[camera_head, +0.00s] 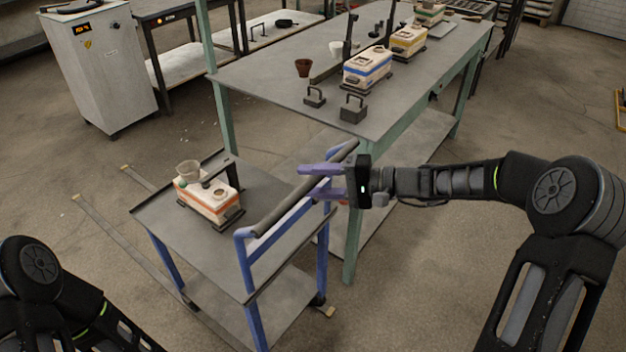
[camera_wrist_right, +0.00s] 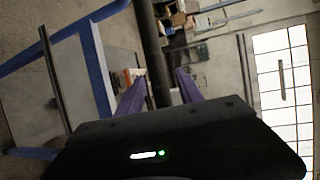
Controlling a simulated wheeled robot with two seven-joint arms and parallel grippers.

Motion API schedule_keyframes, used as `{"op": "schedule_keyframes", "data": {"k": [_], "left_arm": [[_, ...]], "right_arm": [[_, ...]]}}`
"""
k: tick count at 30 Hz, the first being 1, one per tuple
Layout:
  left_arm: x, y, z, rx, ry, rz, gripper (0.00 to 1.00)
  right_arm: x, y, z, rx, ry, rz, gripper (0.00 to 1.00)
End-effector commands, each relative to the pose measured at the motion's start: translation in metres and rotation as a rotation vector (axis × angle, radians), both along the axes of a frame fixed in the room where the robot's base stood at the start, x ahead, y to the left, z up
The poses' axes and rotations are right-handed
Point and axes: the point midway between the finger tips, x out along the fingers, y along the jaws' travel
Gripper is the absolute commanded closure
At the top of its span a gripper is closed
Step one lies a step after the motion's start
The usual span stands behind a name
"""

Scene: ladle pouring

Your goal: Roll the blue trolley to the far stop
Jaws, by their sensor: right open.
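The blue trolley (camera_head: 190,244) has a grey top, blue legs and a lower shelf. It stands beside the long table. Its dark handle bar (camera_head: 285,202) runs along its right side on a blue frame and shows in the wrist view (camera_wrist_right: 155,55). My right gripper (camera_head: 312,181) is open at the far part of this bar. In the wrist view the bar passes between its two purple fingers (camera_wrist_right: 158,88); I cannot tell whether they touch it. An orange-striped box (camera_head: 208,205) with a cup sits on the trolley. My left gripper is out of view; only its arm shows at lower left.
Flat floor rails (camera_head: 122,240) run beside and under the trolley, with tan ends. The long table (camera_head: 270,82) carries blue- and yellow-striped boxes, a brown cup and dark weights, close behind the handle. A white cabinet (camera_head: 98,75) stands at upper left.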

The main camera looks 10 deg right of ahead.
Motion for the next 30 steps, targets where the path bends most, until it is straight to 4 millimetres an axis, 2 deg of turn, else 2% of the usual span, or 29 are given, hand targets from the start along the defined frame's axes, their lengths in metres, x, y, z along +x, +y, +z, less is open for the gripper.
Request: {"op": "schedule_keyframes", "data": {"k": [2, 17, 30], "left_arm": [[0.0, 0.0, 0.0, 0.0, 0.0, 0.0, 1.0], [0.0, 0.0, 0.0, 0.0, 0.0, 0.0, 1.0], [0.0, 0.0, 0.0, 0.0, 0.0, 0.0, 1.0]], "right_arm": [[-0.0001, -0.0002, 0.0001, 0.0, 0.0, 0.0, 0.59], [-0.0003, -0.0003, 0.0001, 0.0, 0.0, 0.0, 1.0], [-0.0003, -0.0003, -0.0002, -0.001, 0.0, 0.0, 1.0]]}}
